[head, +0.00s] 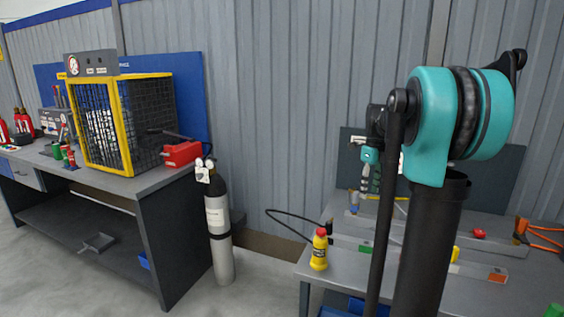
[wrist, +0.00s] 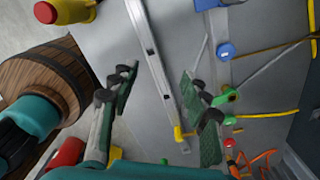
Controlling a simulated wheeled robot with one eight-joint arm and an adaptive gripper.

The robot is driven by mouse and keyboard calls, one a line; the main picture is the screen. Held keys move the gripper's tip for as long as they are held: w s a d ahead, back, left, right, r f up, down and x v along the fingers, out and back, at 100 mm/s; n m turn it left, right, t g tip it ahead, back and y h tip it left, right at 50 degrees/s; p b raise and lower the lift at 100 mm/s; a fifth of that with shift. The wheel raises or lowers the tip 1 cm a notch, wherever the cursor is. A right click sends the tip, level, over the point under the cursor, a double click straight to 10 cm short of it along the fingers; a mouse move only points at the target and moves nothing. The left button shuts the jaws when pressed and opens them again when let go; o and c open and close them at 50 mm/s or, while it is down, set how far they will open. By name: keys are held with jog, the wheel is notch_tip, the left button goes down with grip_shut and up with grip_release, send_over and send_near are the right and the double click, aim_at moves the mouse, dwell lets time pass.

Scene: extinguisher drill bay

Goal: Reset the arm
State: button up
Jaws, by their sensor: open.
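My gripper (wrist: 159,76) is open in the wrist view. Its two dark green finger pads stand well apart with nothing held between them. Behind the gap lie the grey bench top (wrist: 105,40) and a pale metal rail. In the head view my arm rises at the right, with a large teal joint at its top. Part of my gripper (head: 370,180) seems to show behind the arm, above the right bench (head: 345,262); its fingers are too small there to read.
A yellow bottle with a red cap (head: 319,252) stands at the right bench's left end. A grey cylinder (head: 219,232) stands on the floor beside the left bench (head: 150,183), which carries a yellow-framed cage (head: 129,128). A wooden barrel (wrist: 40,75) shows in the wrist view.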

jog(key=s+a+f+n+t, duration=0.1)
jog(key=s+a+f+n, duration=0.2)
jog(key=s+f+n, duration=0.4)
jog(key=s+a+f+n+t, duration=0.1)
jog(key=s+a+f+n, duration=0.3)
jog(key=s+f+n, duration=0.3)
jog(key=s+a+f+n+t, duration=0.2)
jog(key=s+f+n, duration=0.5)
jog(key=s+n, duration=0.5)
jog(key=a+n, duration=0.1)
jog(key=n, duration=0.1)
jog(key=shift+a+f+n, duration=0.2)
jog(key=shift+a+n, duration=0.05)
jog(key=shift+n, duration=0.05)
